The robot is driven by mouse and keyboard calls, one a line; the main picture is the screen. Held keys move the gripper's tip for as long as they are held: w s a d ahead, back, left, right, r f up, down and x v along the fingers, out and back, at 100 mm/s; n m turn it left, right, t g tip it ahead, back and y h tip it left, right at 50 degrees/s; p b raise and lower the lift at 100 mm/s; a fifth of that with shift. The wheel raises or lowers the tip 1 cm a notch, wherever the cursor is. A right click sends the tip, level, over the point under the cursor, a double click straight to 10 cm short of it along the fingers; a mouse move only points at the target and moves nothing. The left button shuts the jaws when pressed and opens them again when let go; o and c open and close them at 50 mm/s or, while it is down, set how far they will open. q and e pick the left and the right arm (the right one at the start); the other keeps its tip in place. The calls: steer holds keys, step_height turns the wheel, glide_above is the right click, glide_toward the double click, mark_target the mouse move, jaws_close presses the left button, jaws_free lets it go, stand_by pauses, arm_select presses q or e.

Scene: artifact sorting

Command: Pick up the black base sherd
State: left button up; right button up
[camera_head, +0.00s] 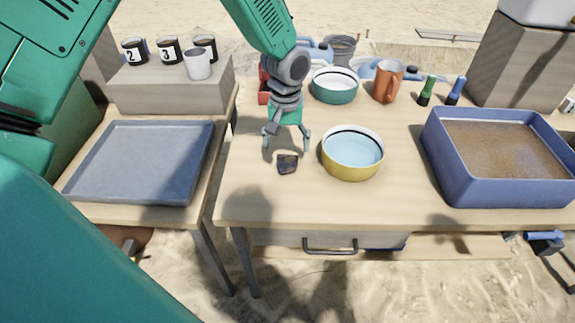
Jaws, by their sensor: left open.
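The black base sherd (287,164) is a small dark piece lying on the wooden table, left of a yellow bowl with a light blue inside. My left gripper (286,146) points down just above and behind the sherd, with its fingers spread open and nothing between them. It appears apart from the sherd. My right gripper does not show.
The yellow bowl (352,154) stands close to the right of the sherd. A blue sand box (436,160) is at the right. A teal bowl (335,86) and an orange mug (388,82) stand behind. A grey tray (140,165) lies on the left table. The table front is clear.

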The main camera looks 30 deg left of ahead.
mark_target(287, 161)
arm_select(q)
step_height(287, 161, down, 5)
steer(key=shift+d+f+b, duration=0.1)
steer(key=shift+d+b, duration=0.05)
steer(key=shift+b, duration=0.65)
steer(key=shift+c, duration=0.5)
steer(key=c, duration=1.1)
step_height(287, 161, up, 10)
steer(key=p, duration=0.2)
steer(key=shift+p, duration=0.3)
